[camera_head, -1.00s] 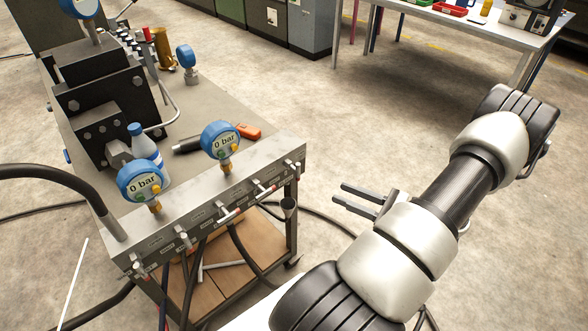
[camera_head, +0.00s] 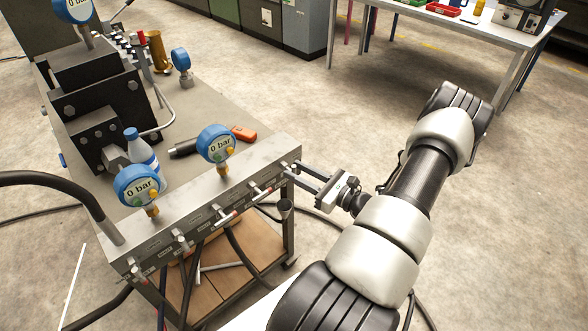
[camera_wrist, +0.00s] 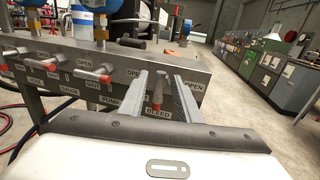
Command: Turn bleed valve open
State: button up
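The bleed valve (camera_wrist: 157,90) is a small lever with a dull red tip on the front of the grey manifold block (camera_head: 205,200), above a BLEED label. In the wrist view it stands between my two fingers, with OPEN marked to its right. My gripper (camera_head: 293,170) is open at the right end of the block in the head view. Its fingertips reach the block's front face; the wrist view also shows my gripper (camera_wrist: 160,78). A gap shows on each side of the lever, and I cannot see contact. In the head view the fingers largely hide the lever.
Several other red-tipped valve levers line the block, one nearby on the left (camera_wrist: 105,79). Two blue gauges read 0 bar, one of them close by (camera_head: 216,143). Floor to the right is clear.

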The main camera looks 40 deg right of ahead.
jog(key=shift+x, duration=0.85)
grip_shut()
